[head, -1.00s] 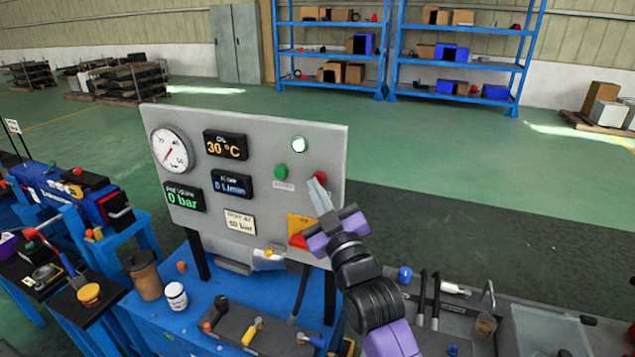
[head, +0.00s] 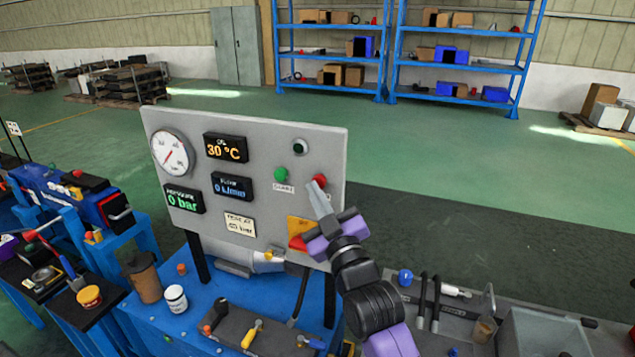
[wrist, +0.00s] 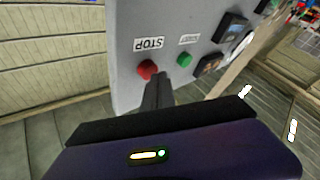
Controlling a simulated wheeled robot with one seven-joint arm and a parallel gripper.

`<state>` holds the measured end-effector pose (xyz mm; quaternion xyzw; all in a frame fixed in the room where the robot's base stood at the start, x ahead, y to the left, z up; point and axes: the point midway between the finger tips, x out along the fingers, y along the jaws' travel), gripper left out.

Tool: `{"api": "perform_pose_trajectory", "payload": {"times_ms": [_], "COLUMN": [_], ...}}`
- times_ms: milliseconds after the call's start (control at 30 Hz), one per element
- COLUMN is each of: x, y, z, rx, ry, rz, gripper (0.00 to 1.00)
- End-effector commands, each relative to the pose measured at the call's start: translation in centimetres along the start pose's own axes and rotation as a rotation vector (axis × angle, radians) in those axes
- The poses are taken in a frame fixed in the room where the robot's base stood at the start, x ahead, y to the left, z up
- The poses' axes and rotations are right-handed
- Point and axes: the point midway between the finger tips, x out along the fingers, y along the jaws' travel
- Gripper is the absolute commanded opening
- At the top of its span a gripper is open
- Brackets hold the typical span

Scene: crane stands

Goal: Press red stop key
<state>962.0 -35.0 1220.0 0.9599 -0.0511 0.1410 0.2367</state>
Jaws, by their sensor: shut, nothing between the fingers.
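The red stop key (head: 320,179) is a round button at the right of the grey upright panel (head: 270,215). In the wrist view the red key (wrist: 147,69) sits below a STOP label (wrist: 149,44). My gripper (head: 318,190) is shut and empty, its fingertips right at the key's lower edge in the head view. In the wrist view the fingertips (wrist: 158,78) overlap the key's edge; I cannot tell whether they touch it. The round lamp (head: 300,146) above the keys is dark.
A green start key (head: 281,174) is left of the red one. The panel also carries a dial gauge (head: 172,151) and displays reading 30 °C, 0 bar and 0 l/min. Cups and tools stand on the blue bench (head: 205,300) below.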

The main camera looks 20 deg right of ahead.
Motion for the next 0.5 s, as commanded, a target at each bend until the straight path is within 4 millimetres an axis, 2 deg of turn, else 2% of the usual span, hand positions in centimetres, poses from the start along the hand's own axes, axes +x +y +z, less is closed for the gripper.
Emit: {"api": "perform_pose_trajectory", "payload": {"times_ms": [200, 500], "x": [-0.74, -0.83], "y": [-0.50, -0.58], "z": [-0.66, -0.61], "rx": [-0.001, -0.001], "ry": [0.000, 0.001], "rz": [-0.001, 0.000], "gripper": [0.00, 0.00]}}
